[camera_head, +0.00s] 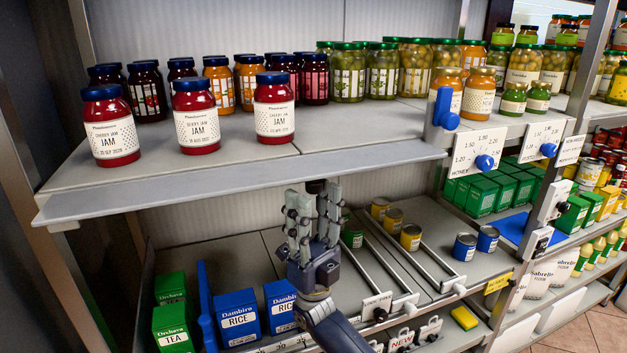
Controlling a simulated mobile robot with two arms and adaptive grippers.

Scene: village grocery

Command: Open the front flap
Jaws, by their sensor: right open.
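A long grey strip, which looks like the front flap (240,183), runs along the front edge of the upper shelf (190,157). It lies roughly flat, and I cannot tell how it is hinged. A blue upright piece with a round knob (443,112) stands at its right end. My right gripper (312,207) is open and empty, fingers pointing up. It is just below the strip's front edge, right of its middle; I cannot tell whether it touches. My left gripper is not in view.
Cherry jam jars (195,115) stand close behind the strip, with more jars behind. White price dials (479,151) hang at the right.

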